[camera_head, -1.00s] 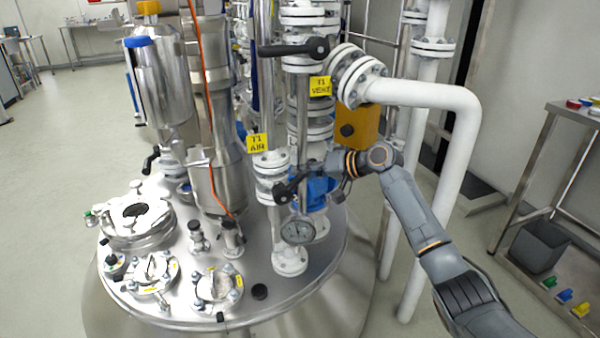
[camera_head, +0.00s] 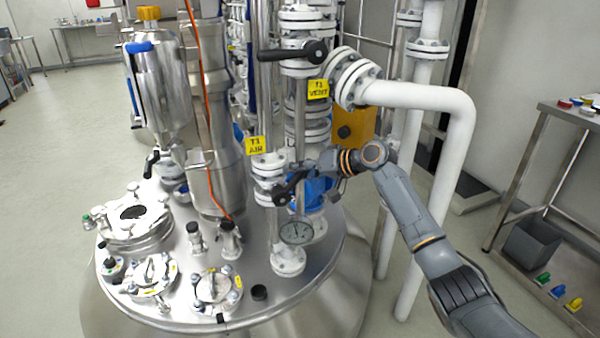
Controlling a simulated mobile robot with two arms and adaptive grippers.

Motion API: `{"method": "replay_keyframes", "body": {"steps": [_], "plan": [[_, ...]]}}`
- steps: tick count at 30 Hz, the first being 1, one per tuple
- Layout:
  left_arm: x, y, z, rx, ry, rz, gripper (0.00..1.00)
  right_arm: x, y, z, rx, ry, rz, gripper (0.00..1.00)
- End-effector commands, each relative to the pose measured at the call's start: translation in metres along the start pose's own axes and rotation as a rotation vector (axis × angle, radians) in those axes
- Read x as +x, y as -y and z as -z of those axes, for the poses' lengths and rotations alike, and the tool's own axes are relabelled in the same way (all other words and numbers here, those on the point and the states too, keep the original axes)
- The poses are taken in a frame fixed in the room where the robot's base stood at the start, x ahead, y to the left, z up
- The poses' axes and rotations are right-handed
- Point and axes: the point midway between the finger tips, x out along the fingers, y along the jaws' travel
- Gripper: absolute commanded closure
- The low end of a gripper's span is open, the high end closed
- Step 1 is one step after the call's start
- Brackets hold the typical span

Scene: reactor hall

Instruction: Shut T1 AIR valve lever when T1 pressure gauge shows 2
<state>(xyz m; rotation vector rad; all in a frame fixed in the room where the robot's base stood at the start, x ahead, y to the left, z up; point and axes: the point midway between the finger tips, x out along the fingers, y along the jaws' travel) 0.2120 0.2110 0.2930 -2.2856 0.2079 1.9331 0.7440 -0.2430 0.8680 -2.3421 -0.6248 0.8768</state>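The T1 AIR valve under the yellow T1 AIR tag (camera_head: 255,145) has a black lever (camera_head: 283,195), which slants from lower left up to the right. Its upper end meets my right gripper (camera_head: 308,172), which comes in from the right. The fingers are small and dark against the lever, so I cannot tell whether they grip it or only touch it. The round pressure gauge (camera_head: 297,232) sits just below the lever, its pale face towards me; its needle is too small to read. My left gripper is out of view.
The black T1 VENT lever (camera_head: 292,51) lies level above, by its yellow tag (camera_head: 318,89). A thick white pipe (camera_head: 425,97) bends down near my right arm. A steel vessel lid (camera_head: 185,295) with several fittings fills the lower left. A shelf stands at the right.

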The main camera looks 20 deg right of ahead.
Motion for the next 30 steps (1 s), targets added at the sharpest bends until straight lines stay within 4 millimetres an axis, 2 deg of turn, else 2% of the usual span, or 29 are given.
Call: {"method": "replay_keyframes", "body": {"steps": [6, 10, 22, 27, 30], "plan": [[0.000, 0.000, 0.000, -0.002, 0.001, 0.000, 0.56, -0.001, -0.002, -0.001, 0.001, 0.003, -0.004, 0.56], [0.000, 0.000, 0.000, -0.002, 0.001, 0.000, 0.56, -0.012, -0.003, -0.001, -0.001, 0.002, -0.005, 0.56], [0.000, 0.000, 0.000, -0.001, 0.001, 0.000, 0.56, -0.092, -0.001, -0.001, -0.002, 0.002, -0.004, 0.56], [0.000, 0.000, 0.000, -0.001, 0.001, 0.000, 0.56, -0.113, -0.001, -0.001, 0.000, 0.002, -0.003, 0.56], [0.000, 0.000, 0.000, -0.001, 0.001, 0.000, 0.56, -0.118, 0.000, -0.001, 0.000, 0.002, -0.001, 0.56]]}}
